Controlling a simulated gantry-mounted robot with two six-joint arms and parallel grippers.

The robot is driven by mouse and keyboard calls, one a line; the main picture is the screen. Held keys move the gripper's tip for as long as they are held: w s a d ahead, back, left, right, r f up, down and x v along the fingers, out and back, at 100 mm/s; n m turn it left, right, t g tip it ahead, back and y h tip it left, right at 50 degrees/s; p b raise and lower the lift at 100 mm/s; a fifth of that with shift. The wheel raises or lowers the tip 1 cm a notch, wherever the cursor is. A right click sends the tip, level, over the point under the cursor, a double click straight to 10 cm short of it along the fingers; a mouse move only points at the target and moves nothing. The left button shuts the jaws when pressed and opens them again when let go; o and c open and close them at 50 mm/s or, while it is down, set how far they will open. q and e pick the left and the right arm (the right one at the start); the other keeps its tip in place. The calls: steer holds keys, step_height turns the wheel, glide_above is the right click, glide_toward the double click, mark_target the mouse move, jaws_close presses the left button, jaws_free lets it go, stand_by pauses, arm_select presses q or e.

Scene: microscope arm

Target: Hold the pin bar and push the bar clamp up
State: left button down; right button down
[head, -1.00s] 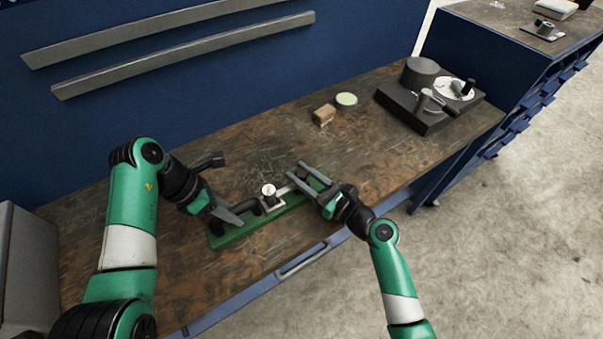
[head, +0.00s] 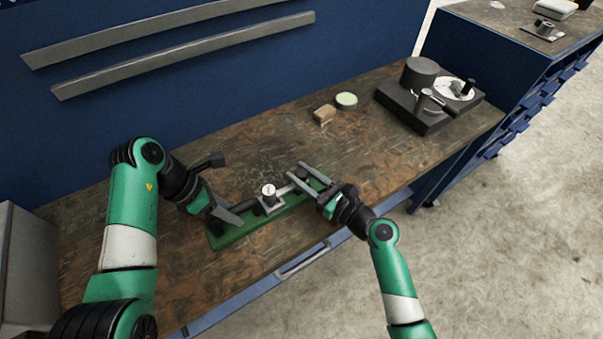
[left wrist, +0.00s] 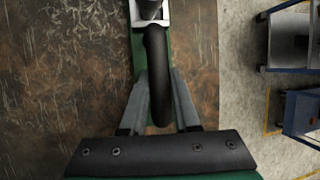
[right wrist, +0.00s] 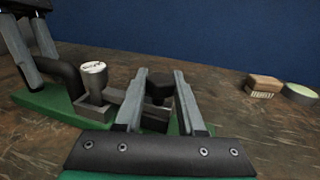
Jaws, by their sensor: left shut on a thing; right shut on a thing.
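A long green base (head: 230,236) lies on the bench with the bar assembly on it. A silver-knobbed clamp block (head: 268,192) sits at its middle; its knob (right wrist: 93,80) also shows in the right wrist view. My left gripper (head: 236,216) is shut on a black curved bar (left wrist: 156,75), one finger on each side, left of the clamp block. My right gripper (head: 292,170) is at the right part of the base, with its fingers on either side of a dark block (right wrist: 159,90). A grey bar (right wrist: 120,102) runs from the clamp block towards that block. I cannot tell which part is the pin bar.
A small brown box (head: 324,114) and a round pale-topped tin (head: 346,101) stand behind the base. A dark device (head: 428,100) stands at the back right. The bench's front edge has a handle (head: 302,260). The bench's back left is clear.

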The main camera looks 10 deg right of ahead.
arm_select(q)
steer(key=shift+r, duration=0.1)
arm_select(e)
steer(key=shift+s+a, duration=0.1)
steer(key=shift+a, duration=0.15)
steer(key=c, duration=0.5)
jaws_free()
steer(key=v, duration=1.2)
steer(key=shift+d, duration=0.1)
arm_select(q)
steer(key=c, duration=0.6)
jaws_free()
